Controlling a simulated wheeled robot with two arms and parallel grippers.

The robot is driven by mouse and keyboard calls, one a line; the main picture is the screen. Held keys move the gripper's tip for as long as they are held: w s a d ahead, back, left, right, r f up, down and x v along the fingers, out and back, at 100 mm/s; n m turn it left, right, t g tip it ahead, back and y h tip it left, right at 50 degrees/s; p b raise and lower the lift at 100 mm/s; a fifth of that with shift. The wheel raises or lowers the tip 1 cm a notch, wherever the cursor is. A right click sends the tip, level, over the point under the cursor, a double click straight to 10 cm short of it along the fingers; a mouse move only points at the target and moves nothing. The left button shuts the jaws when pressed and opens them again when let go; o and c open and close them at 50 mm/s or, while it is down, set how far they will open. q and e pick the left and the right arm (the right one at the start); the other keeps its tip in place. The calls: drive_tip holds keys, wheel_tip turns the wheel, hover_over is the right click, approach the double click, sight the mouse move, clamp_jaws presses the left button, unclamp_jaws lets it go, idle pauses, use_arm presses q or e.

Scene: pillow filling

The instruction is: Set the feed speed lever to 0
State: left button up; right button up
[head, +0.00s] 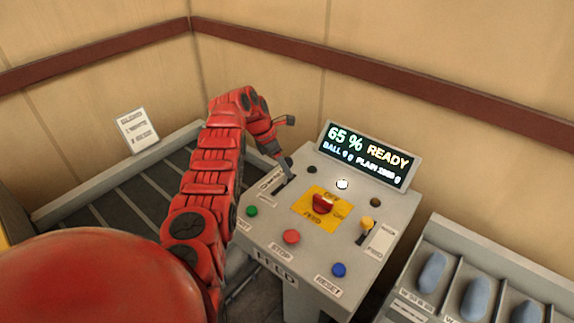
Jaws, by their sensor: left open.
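The grey control panel (322,238) stands at centre right, with a display (367,156) reading "65 % READY". At its upper left edge is a dark-knobbed lever (287,163) in a slot, with a small label that I cannot fully read. I cannot tell for sure which is the feed speed lever. My left gripper (286,143) is open at the panel's upper left, close to the dark-knobbed lever; contact cannot be told. My right gripper is out of view.
A red rotary switch (322,203) on a yellow plate sits mid-panel. Green (251,211), red (291,237) and blue (339,270) buttons line the front. A roller conveyor (105,212) lies left. A bin rack (447,240) with blue-grey items stands right.

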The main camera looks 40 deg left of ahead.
use_arm(q)
drive_tip(key=shift+x, duration=1.2)
clamp_jaws()
idle(0.6)
